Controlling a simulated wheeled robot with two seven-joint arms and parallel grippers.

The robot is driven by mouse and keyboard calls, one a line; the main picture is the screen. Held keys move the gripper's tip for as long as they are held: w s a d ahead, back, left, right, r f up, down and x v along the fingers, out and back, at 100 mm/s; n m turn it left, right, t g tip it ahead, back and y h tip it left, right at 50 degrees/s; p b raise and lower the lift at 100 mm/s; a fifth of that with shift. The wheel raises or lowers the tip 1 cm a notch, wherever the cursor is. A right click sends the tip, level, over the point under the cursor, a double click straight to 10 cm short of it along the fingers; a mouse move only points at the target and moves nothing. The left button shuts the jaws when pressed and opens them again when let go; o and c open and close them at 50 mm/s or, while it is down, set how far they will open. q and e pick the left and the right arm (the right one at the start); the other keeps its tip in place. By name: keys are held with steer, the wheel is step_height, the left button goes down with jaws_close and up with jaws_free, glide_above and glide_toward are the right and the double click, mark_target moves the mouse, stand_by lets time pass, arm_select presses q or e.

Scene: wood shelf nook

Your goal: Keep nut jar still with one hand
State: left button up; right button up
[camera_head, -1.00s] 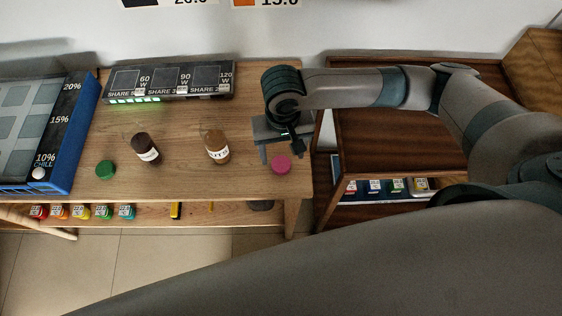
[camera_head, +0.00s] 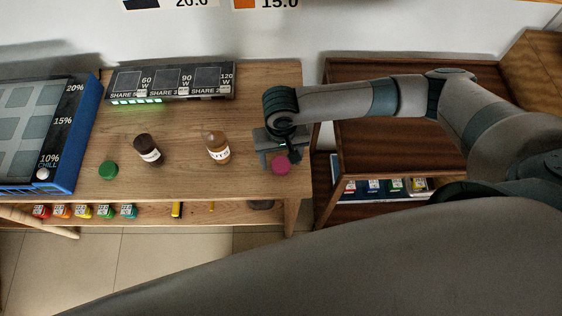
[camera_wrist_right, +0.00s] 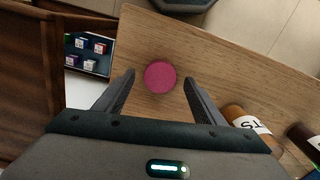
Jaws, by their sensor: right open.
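The nut jar (camera_head: 218,148) is a light-brown jar with a white label, standing upright on the wooden table. In the right wrist view the jar (camera_wrist_right: 250,122) is at the right edge, its label partly readable as "TS". My right gripper (camera_head: 280,161) is open to the right of the jar, apart from it, over a round pink lid (camera_head: 281,165). In the right wrist view, the lid (camera_wrist_right: 160,76) shows between the two spread fingers of the gripper (camera_wrist_right: 159,82). I cannot tell whether the fingers touch it. My left gripper is not in view.
A dark jar (camera_head: 149,150) and a green lid (camera_head: 108,170) stand to the left of the nut jar. A panel (camera_head: 171,81) lies at the table's back, and a blue-edged board (camera_head: 66,166) at left. A dark wood shelf (camera_head: 390,135) is at right.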

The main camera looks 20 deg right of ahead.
steer(key=shift+f, duration=0.6)
steer(key=c, duration=1.1)
steer(key=shift+r, duration=0.1)
steer(key=shift+r, duration=0.55)
step_height(320, 180, up, 2)
steer(key=shift+r+b, duration=0.15)
steer(key=shift+b, duration=0.45)
steer(key=w+d+r+b, duration=0.3)
steer(key=w+d+r, duration=0.3)
steer(key=d, duration=0.3)
steer(key=shift+w+d+r, duration=0.15)
steer(key=shift+d+r, duration=0.25)
steer(key=shift+r, duration=0.35)
